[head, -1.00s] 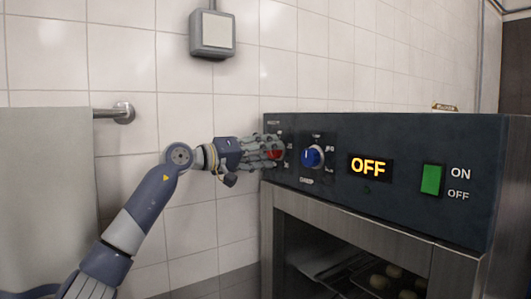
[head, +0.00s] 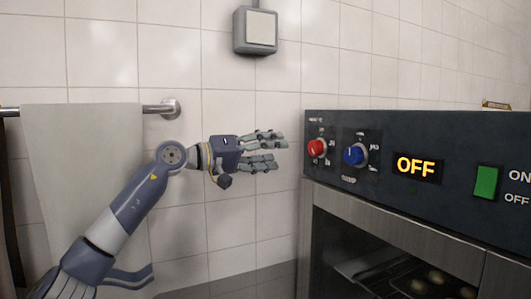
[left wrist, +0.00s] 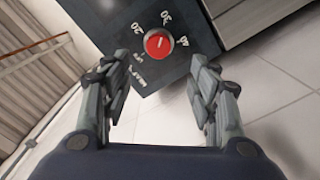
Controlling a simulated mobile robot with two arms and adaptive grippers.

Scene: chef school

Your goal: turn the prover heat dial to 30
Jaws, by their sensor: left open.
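The red heat dial (head: 317,148) sits at the left end of the dark prover panel (head: 440,150). In the left wrist view the red dial (left wrist: 158,43) is ringed by white marks including 20 and 30. It carries a small white pointer mark, but I cannot tell exactly which number it meets. My left gripper (head: 281,152) is open and empty, left of the dial and apart from it, with its fingers towards the panel. In the left wrist view the fingers (left wrist: 159,66) stand either side of clear space below the dial. My right gripper is not in view.
A blue dial (head: 354,155) is right of the red one, then a lit display (head: 417,166) reading OFF and a green switch (head: 486,182). The prover's glass door is below. A towel (head: 85,190) hangs on a rail at left. The tiled wall is behind.

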